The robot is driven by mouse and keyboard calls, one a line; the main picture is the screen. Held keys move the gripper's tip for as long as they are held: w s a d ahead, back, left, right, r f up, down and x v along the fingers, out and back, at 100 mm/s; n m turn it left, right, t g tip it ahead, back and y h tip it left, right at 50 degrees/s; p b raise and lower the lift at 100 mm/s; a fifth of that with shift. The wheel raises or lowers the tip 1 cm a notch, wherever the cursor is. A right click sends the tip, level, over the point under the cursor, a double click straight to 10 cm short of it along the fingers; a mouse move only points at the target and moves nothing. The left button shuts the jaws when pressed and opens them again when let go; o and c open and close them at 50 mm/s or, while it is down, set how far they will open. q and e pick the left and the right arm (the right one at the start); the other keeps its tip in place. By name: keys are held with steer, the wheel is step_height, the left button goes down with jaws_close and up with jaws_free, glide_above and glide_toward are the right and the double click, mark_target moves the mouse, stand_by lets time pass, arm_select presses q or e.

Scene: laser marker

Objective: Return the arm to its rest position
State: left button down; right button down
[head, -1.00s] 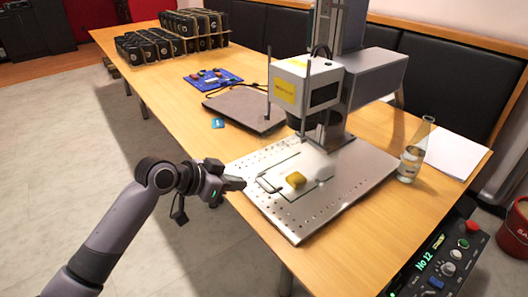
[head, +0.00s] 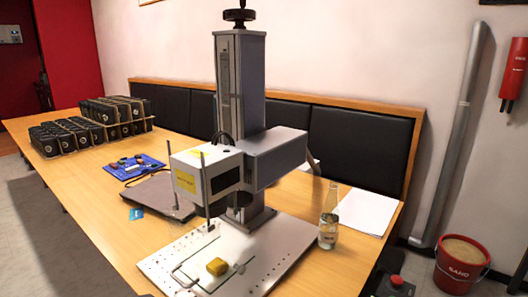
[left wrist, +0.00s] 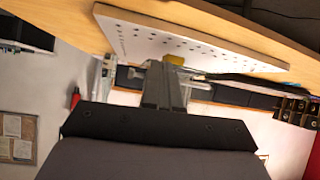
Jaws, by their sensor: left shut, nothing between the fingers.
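My left gripper (left wrist: 164,84) shows only in the left wrist view, with its fingers together and nothing between them. It is apart from the perforated base plate (left wrist: 140,36) of the laser marker, which appears upside down there. The yellow block also shows past my fingertips in the left wrist view (left wrist: 174,60). Neither arm shows in the head view.
On the table (head: 100,200) are a closed laptop (head: 160,193), a blue board (head: 133,167), racks of black items (head: 90,125), a bottle (head: 328,222) and white paper (head: 366,211). A red sand bucket (head: 461,264) stands on the floor at right.

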arm_select(q)
steer(key=s+f+n+y+p, duration=0.1)
steer(key=s+f, duration=0.2)
steer(key=s, duration=0.4)
steer(key=s+f+n+y, duration=0.1)
steer(key=s+f, duration=0.3)
steer(key=s, duration=0.3)
steer(key=s+f+n+t+y+p, duration=0.1)
steer(key=s+f, duration=0.3)
steer(key=s, duration=0.3)
steer(key=shift+a+n+y+p, duration=0.3)
steer(key=shift+a+p, duration=0.05)
stand_by(0.3)
